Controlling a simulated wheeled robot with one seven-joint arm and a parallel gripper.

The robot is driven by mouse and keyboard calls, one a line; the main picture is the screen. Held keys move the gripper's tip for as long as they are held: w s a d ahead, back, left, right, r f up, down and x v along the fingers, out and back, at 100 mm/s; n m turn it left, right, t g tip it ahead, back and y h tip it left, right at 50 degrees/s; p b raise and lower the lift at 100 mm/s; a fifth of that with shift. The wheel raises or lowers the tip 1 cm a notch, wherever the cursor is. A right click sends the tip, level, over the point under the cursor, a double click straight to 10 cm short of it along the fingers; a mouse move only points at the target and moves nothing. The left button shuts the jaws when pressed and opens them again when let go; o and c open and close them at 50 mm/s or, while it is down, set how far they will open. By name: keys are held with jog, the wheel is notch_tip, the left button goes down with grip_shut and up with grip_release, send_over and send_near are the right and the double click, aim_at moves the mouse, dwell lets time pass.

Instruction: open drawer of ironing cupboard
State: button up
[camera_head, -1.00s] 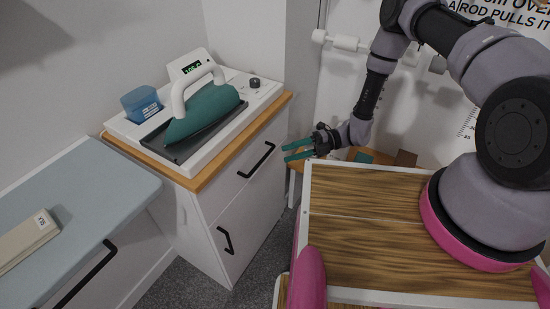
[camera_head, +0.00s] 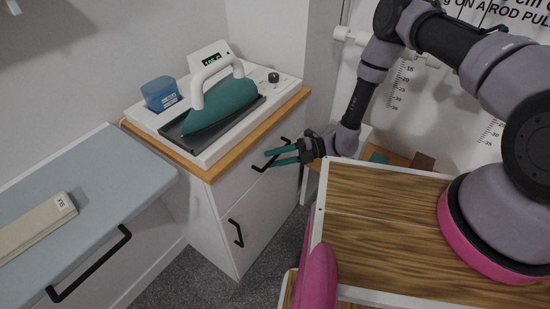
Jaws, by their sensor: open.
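The ironing cupboard (camera_head: 228,200) is a white cabinet with a wooden top edge, left of centre. Its upper drawer (camera_head: 236,187) looks closed and has a black bar handle (camera_head: 259,168). A second black handle (camera_head: 236,232) sits upright on the front below. My gripper (camera_head: 268,159) has teal fingers, spread open and pointing left. The fingertips are at the drawer handle and overlap it in the picture. I cannot tell whether they touch it or stand around it.
A teal iron (camera_head: 222,104) rests on a white station on the cupboard, beside a blue container (camera_head: 161,94). A grey-blue counter (camera_head: 85,185) with a black handle (camera_head: 90,265) stands at the left. Dark carpet (camera_head: 190,281) lies clear in front.

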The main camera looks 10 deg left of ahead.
grip_shut()
dwell(1.4)
